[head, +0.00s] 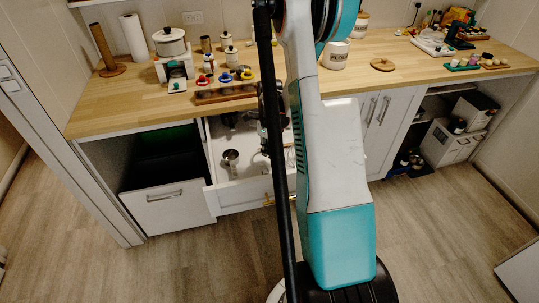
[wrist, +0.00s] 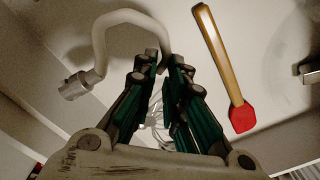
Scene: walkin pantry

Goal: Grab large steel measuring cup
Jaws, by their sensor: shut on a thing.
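A steel cup (head: 230,158), which looks like the measuring cup, is in the open drawer in the head view. I cannot tell its size, and I do not make it out in the wrist view. In the wrist view my gripper (wrist: 163,65) has its fingertips closed at the end of a cream, bent hook-like tool (wrist: 98,42) with a metal shank. The cup is not seen between the fingers. In the head view my gripper is over the drawer, mostly hidden by my arm.
The drawer (head: 247,191) is pulled out below the wooden counter (head: 130,95). A red spatula (wrist: 241,116) with a wooden handle lies right of my fingers, and a wire whisk (wrist: 155,118) shows between them. A dark open bin drawer (head: 168,195) stands left. The floor in front is clear.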

